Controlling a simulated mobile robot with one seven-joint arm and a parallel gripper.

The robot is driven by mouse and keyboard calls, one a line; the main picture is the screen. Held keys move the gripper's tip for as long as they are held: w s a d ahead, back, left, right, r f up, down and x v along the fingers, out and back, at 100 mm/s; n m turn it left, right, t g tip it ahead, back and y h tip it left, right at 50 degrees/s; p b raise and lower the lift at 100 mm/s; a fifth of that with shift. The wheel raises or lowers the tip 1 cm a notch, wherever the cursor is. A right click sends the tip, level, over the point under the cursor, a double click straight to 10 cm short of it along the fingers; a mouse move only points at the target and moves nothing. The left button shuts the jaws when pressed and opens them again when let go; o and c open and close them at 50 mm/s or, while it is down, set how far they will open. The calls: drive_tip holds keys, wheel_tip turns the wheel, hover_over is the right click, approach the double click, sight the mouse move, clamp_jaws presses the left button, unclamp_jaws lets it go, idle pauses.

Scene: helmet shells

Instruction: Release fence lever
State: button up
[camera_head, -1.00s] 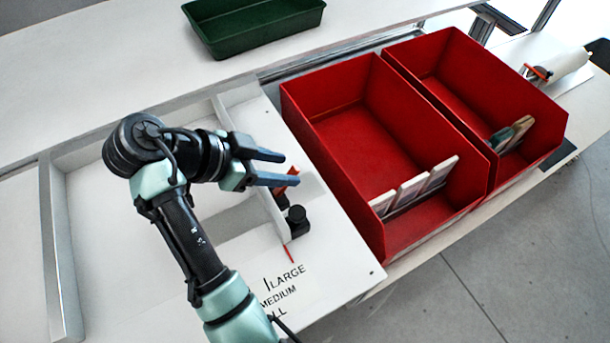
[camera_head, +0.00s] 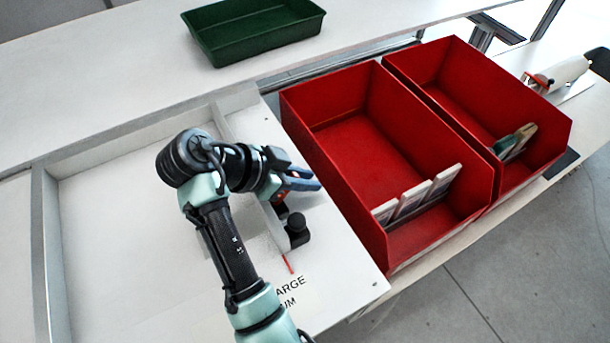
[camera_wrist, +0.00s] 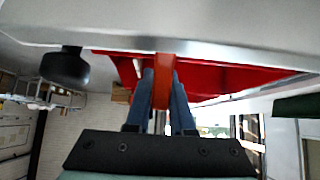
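The fence lever (camera_wrist: 163,82) is orange-red and stands between my gripper's two blue fingers in the wrist view. In the head view a small red part of the lever (camera_head: 279,196) shows below my gripper, and the rest is hidden. My gripper (camera_head: 311,181) has its fingers close together at the fence; in the wrist view the fingers (camera_wrist: 164,92) lie against both sides of the lever. A black knob (camera_head: 297,226) sits on the fence just below the lever, and it also shows at the left of the wrist view (camera_wrist: 65,67).
The white fence board (camera_head: 235,100) runs along the table. Two red bins, near (camera_head: 330,165) and far (camera_head: 425,75), stand to the right with flat pieces inside. A green tray (camera_head: 255,45) is at the back. Size labels (camera_head: 290,290) and a red pointer (camera_head: 288,263) lie in front.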

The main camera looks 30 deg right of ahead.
sight(294, 174)
clamp_jaws()
drive_tip(key=h, duration=0.1)
drive_tip(key=a+r+h+b, duration=0.1)
drive_tip(key=h, duration=0.1)
drive_tip(key=h+b, duration=0.1)
drive_tip(key=shift+a+r, duration=0.25)
drive_tip(key=shift+a+r+h+b, duration=0.25)
drive_tip(key=shift+r+h+b, duration=0.3)
drive_tip(key=shift+h, duration=0.35)
drive_tip(key=o, duration=0.5)
unclamp_jaws()
drive_tip(key=shift+o, duration=0.2)
